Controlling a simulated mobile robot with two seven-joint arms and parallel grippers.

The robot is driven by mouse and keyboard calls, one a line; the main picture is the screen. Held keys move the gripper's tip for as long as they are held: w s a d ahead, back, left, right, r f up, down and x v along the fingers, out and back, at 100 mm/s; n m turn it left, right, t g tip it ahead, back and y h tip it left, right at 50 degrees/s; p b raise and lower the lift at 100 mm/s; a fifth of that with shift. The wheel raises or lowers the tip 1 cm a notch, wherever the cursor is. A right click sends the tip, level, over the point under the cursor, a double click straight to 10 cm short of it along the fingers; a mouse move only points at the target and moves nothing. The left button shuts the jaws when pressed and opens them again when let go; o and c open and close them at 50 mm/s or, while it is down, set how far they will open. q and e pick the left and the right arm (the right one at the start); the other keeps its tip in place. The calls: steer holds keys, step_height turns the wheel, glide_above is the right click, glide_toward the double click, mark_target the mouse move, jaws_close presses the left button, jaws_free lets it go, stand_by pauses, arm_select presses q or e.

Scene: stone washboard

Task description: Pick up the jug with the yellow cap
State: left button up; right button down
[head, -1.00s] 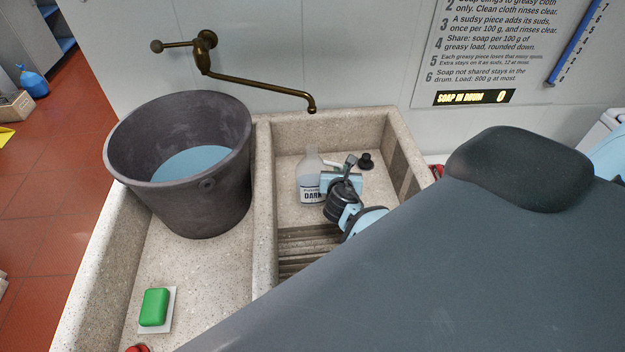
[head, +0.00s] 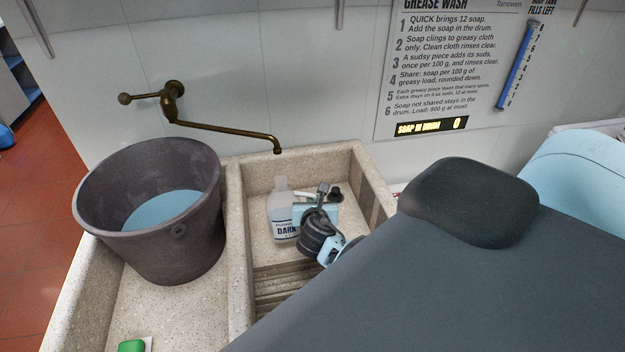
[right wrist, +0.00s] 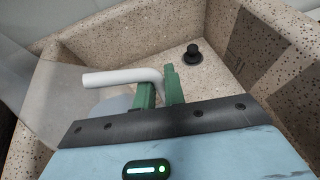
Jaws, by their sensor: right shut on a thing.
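A translucent jug (head: 283,212) with a white label reading DARK stands in the right basin of the stone sink. I see no yellow on its pale top. My right gripper (head: 307,199) is just right of the jug, low in the basin. In the right wrist view its green fingers (right wrist: 160,88) are closed on a white bent handle (right wrist: 118,78), with the jug's clear body (right wrist: 55,95) to the left. The hand hides part of the jug and of the handle. My left gripper is not in view.
A dark bucket of water (head: 150,215) stands left of the basin's divider. A brass tap (head: 220,132) reaches over the basin. A black stopper (right wrist: 192,54) lies behind the gripper. Stone walls (head: 300,160) enclose the basin. Green soap (head: 132,346) is at the lower left.

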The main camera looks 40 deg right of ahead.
steer(key=s+a, duration=0.3)
steer(key=s, duration=0.3)
steer(key=s+a, duration=0.4)
steer(key=s, duration=0.3)
steer(key=shift+s+a+r+b, duration=0.2)
steer(key=shift+s+a+b, duration=0.1)
steer(key=shift+b, duration=0.15)
